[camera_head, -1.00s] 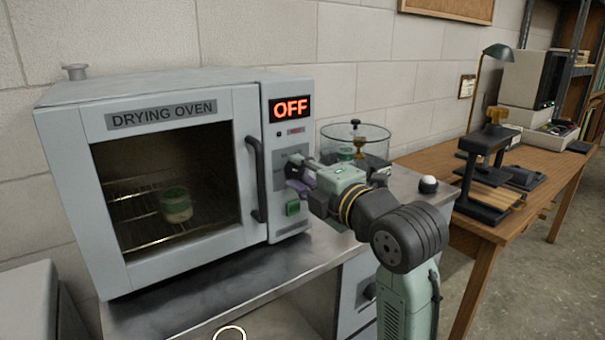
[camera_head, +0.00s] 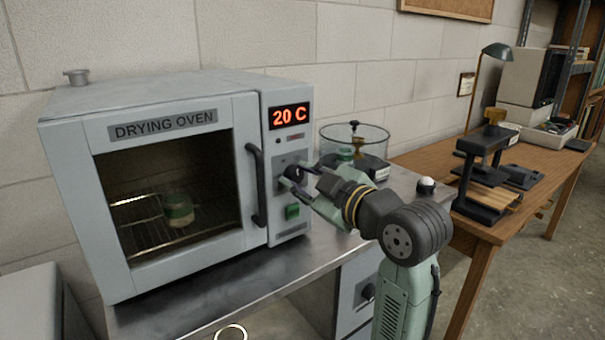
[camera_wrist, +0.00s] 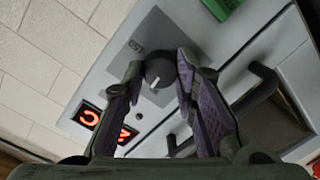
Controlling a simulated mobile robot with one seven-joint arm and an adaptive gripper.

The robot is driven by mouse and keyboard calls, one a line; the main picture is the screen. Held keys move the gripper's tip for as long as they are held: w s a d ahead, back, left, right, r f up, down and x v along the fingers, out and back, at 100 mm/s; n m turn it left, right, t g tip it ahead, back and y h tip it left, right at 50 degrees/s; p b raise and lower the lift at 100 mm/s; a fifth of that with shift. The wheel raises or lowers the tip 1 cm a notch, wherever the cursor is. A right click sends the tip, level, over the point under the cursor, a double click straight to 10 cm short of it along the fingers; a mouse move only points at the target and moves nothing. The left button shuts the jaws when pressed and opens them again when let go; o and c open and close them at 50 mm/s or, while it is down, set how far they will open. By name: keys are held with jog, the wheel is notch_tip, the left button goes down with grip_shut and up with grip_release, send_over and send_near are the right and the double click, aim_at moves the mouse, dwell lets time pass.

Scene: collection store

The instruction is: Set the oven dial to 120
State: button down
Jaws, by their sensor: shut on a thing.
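The drying oven (camera_head: 88,205) stands on a metal bench with its glass door shut. Its red display (camera_head: 289,116) reads 20 C. The dark round dial (camera_wrist: 160,74) with a white pointer mark sits on the front panel; in the head view my fingers partly cover it. My gripper (camera_head: 291,178) reaches the panel from the right, and in the wrist view its purple-padded fingers (camera_wrist: 161,82) sit on either side of the dial, shut on it. The numbers around the dial cannot be read.
A green button (camera_head: 292,211) is just below my gripper. The dark door handle (camera_head: 256,185) is close on the left. A glass vessel (camera_head: 372,140) stands behind my wrist.

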jog(key=m+p, duration=0.1)
jog(key=m, duration=0.2)
jog(key=shift+m+g+y+p, duration=0.4)
jog(key=shift+m+p, duration=0.4)
jog(key=shift+m, duration=0.9)
jog(key=c, duration=1.3)
grip_release()
jog(key=shift+d, duration=0.1)
jog(key=v, duration=1.2)
jog(key=shift+f, duration=0.1)
